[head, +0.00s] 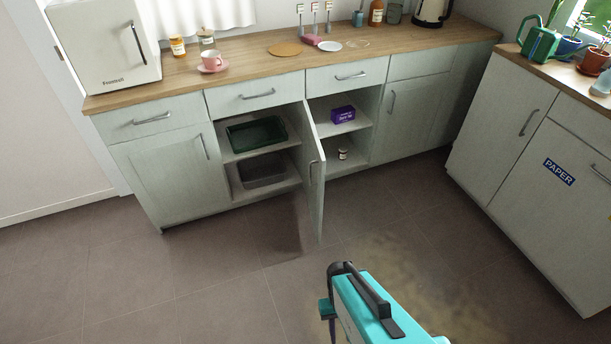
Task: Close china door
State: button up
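One pale green cabinet door (316,185) stands open in the head view, sticking out from the base cabinets and seen nearly edge-on. Its handle (313,172) shows near its front edge. No label marks it as the china door. To its left an open compartment holds a green tray (256,134) and a grey tray (262,170). To its right an open compartment holds a purple box (342,115) and a small jar (343,153). My gripper (338,270) is at bottom centre, in front of the door and apart from it. Its fingertips are not clear.
The tiled floor (220,270) in front is clear. A wooden counter (245,66) carries a white appliance (105,45), a pink cup (210,58) and several small items. At right, another cabinet has a PAPER label (559,172) and potted plants on top.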

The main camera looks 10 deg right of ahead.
aim_at(314, 159)
jog(key=i, duration=0.85)
jog(key=u, duration=3.6)
jog(key=i, duration=0.1)
jog(key=z, duration=1.9)
jog(key=k, duration=0.55)
jog(key=u, duration=0.05)
